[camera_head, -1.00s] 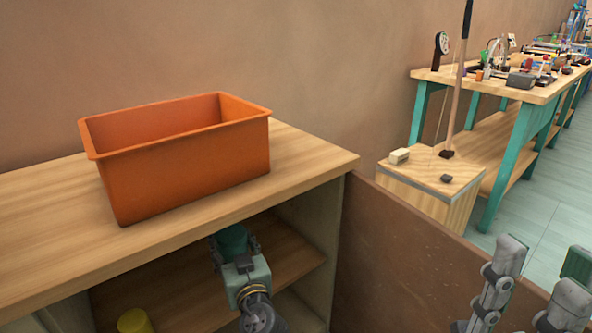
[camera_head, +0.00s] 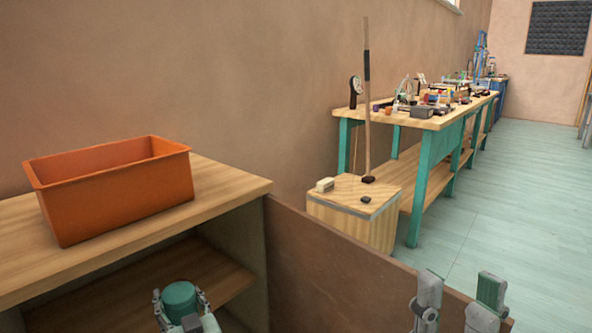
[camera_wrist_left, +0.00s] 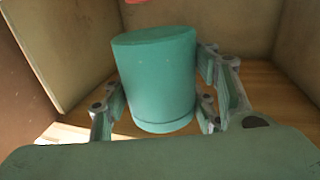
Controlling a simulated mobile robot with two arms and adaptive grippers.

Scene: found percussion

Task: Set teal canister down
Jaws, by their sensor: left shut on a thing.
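The teal canister (camera_head: 180,299) is a short cylinder, held upright between the fingers of my left gripper (camera_head: 182,303) at the front of the wooden cabinet (camera_head: 232,190). In the left wrist view the canister (camera_wrist_left: 157,80) fills the middle, with a finger on each side and the cabinet's inner walls behind. I cannot tell whether its base touches the shelf (camera_head: 215,270). My right gripper (camera_head: 458,303) is at the bottom right, its two fingers spread apart with nothing between them.
An orange bin (camera_head: 120,195) stands on the cabinet top. A brown panel (camera_head: 340,275) runs to the right of the cabinet. Behind it are a wooden box (camera_head: 375,225) with small blocks and a pole, and a cluttered teal-legged workbench (camera_head: 430,120). The floor at right is clear.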

